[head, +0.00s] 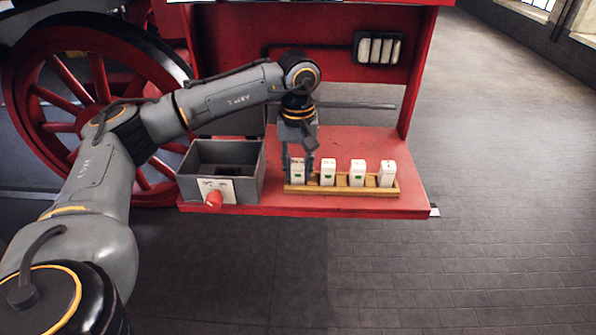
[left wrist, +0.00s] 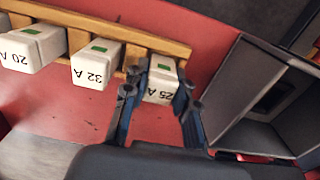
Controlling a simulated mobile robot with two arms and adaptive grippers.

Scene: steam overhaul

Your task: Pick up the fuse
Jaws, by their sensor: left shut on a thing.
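Several white fuses stand in a row in a wooden rack (head: 345,190) on a red shelf. My left gripper (head: 299,168) is at the leftmost fuse (head: 298,178) with its fingers down on either side. In the left wrist view the gripper (left wrist: 158,97) is shut on this fuse, marked "25 A" (left wrist: 161,88), which is still at the rack. Beside it are a fuse marked "32 A" (left wrist: 95,68) and one marked "20 A" (left wrist: 32,50). In the head view the other fuses (head: 328,172) stand upright. My right gripper is not in view.
A holder with several white pieces (head: 379,48) is on the red back wall. A large red wheel (head: 25,95) is at the left. The floor at right is clear.

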